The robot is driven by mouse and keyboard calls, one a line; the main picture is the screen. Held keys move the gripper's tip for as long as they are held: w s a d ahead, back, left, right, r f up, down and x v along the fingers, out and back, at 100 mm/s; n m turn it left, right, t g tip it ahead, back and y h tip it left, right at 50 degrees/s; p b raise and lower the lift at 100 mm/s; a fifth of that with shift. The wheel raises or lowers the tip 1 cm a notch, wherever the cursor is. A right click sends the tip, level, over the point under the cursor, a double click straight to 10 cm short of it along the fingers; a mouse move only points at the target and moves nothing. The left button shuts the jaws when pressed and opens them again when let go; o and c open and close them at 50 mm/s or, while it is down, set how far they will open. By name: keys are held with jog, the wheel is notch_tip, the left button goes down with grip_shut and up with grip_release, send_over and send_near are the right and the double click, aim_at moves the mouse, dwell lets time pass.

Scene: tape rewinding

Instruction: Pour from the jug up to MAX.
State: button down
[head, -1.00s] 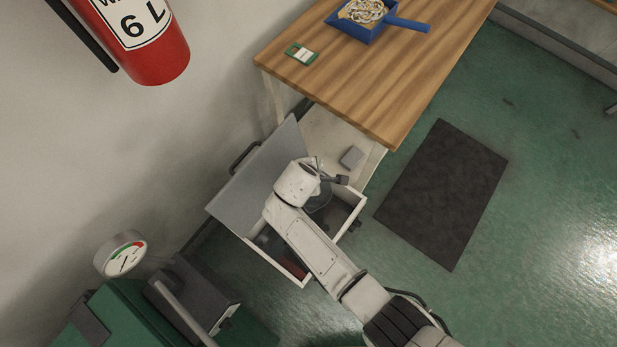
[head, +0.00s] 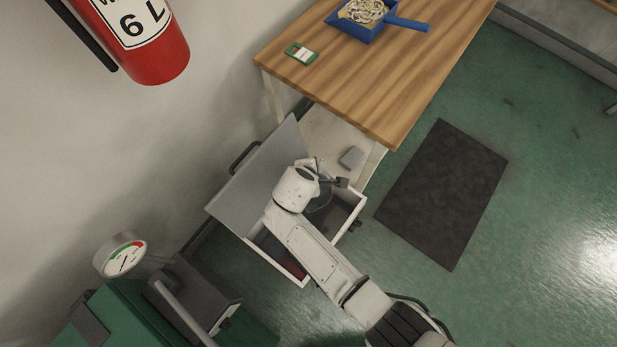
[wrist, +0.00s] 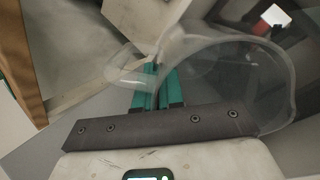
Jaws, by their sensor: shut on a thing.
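My gripper (wrist: 157,92) is shut on the handle of a clear, see-through jug (wrist: 284,75). The handle lies between the teal fingers in the wrist view, and the jug body extends to the right. In the head view my gripper and the jug (head: 321,198) are over the open white drawer below the wooden table, and my arm partly hides them. I cannot tell how much liquid is in the jug. I see no MAX mark in either view.
The wooden table (head: 390,85) carries a blue dustpan (head: 357,30) and a green-white packet (head: 301,54). The drawer (head: 358,211) holds something dark red. A small grey block (head: 351,157) lies beneath the tabletop. A gauge (head: 122,256) and green machine stand lower left. A dark mat (head: 443,195) lies right.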

jog(key=shift+r, duration=0.15)
jog(key=shift+r+t, duration=0.3)
jog(key=shift+t, duration=0.1)
jog(key=shift+r+b, duration=0.1)
jog(key=shift+b, duration=0.25)
jog(key=shift+s+r+t+h, duration=0.1)
jog(key=shift+r+t+h, duration=0.2)
jog(key=shift+t, duration=0.1)
dwell(0.7)
jog(key=shift+s+r+t+b, duration=0.1)
jog(key=shift+r+t+b, duration=0.2)
jog(key=shift+r+b, duration=0.05)
dwell(0.5)
jog(key=shift+s+r+t+b, duration=0.1)
jog(key=shift+r+t+b, duration=0.25)
jog(key=shift+t+b, duration=0.05)
